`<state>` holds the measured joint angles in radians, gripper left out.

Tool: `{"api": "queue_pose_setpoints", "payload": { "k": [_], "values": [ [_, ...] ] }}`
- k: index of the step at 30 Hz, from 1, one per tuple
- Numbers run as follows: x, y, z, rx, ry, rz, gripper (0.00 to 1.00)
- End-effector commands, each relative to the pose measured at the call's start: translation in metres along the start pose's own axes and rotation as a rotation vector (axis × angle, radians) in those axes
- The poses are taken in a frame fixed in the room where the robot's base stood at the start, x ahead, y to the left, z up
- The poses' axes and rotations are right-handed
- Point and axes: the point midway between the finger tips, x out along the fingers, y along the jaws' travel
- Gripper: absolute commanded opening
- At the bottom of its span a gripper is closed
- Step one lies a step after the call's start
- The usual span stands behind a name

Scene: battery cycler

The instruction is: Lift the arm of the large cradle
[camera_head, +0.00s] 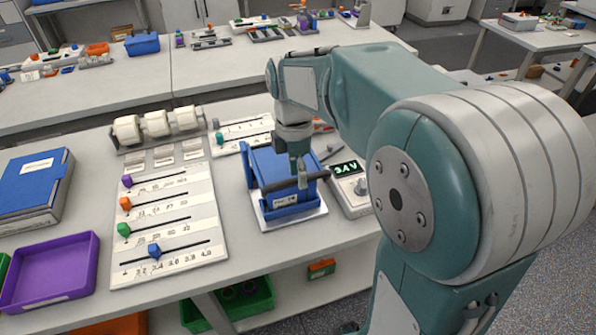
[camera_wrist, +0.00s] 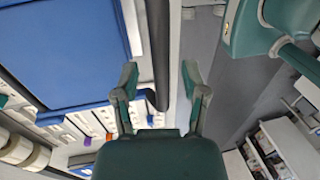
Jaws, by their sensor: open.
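The large blue cradle (camera_head: 292,211) stands on a white base on the table, in the middle of the head view. Its arm carries a dark round bar (camera_head: 282,185) across the front; the bar also shows in the wrist view (camera_wrist: 158,45), beside a broad blue panel (camera_wrist: 70,50). My gripper (camera_head: 301,178) points down at the bar, and hides part of the cradle. In the wrist view my gripper (camera_wrist: 159,72) is open, with one finger on each side of the bar in the picture. I cannot tell whether either finger touches it.
A display box reading 3.4V (camera_head: 347,185) stands close to the cradle's right. A slider board (camera_head: 165,222) with coloured knobs lies to the left. Beyond it are a purple tray (camera_head: 50,300) and a blue binder (camera_head: 28,183). White rolls (camera_head: 157,123) stand behind.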

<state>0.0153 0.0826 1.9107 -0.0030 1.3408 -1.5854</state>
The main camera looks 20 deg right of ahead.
Motion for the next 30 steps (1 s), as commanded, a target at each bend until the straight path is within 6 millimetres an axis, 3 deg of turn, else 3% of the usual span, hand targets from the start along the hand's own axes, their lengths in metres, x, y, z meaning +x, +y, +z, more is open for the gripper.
{"api": "queue_pose_setpoints", "payload": {
  "k": [3, 4, 7, 8, 20, 30],
  "values": [
    [0.0, 0.0, 0.0, 0.0, 0.0, 0.0, 0.57],
    [0.0, 0.0, 0.0, 0.0, 0.0, 0.0, 0.52],
    [0.0, 0.0, 0.0, 0.0, 0.0, 0.0, 0.07],
    [0.0, 0.0, 0.0, 0.0, 0.0, 0.0, 0.0],
    [-0.004, 0.001, 0.0, 0.0, 0.0, 0.003, 0.0],
    [-0.036, 0.009, 0.0, 0.0, 0.0, 0.009, 0.0]
  ]
}}
